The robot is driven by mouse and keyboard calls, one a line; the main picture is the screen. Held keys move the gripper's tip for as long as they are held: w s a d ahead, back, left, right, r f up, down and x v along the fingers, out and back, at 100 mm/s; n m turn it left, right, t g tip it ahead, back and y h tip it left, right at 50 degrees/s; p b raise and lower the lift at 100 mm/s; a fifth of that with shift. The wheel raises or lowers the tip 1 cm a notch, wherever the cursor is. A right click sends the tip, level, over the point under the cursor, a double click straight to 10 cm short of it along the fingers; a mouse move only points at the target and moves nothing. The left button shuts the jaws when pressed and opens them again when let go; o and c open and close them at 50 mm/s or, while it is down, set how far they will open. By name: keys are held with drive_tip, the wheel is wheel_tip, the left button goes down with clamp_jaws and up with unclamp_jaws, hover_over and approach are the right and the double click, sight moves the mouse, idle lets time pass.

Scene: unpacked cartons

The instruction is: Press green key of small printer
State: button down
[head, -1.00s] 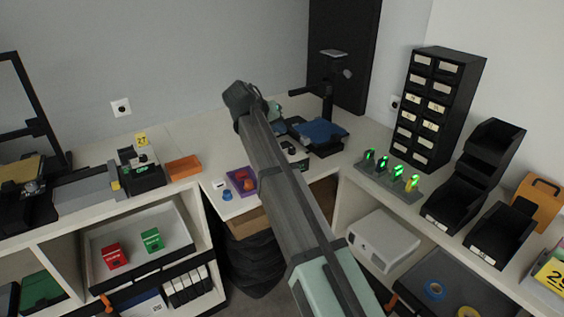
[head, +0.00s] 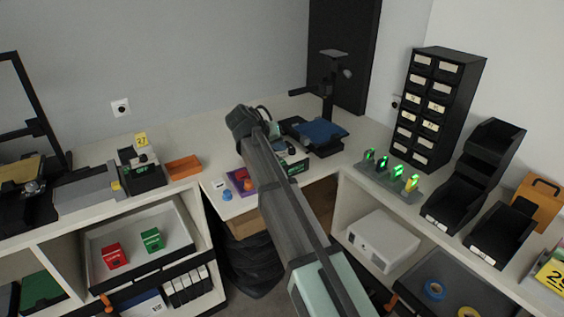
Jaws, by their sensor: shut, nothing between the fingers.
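My arm reaches up from the bottom of the head view, and its dark wrist end is over the back counter. My gripper's fingers are hidden behind my own arm. A small dark device with a green-lit front (head: 294,166) stands on the counter just right of my forearm and is partly covered by it. Another small dark device with a green panel (head: 147,177) stands on the left counter by a yellow "27" tag. I cannot tell for sure which one is the small printer, and no separate green key can be made out.
A blue-topped device (head: 320,131) and a black stand (head: 328,92) are at the back right. An orange tray (head: 183,166) lies left. A purple tray (head: 238,182) and a blue knob (head: 227,195) are beside my forearm. A green-lit rack (head: 385,180) and drawer tower (head: 430,107) stand right.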

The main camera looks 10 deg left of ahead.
drive_tip(key=shift+f, duration=1.2)
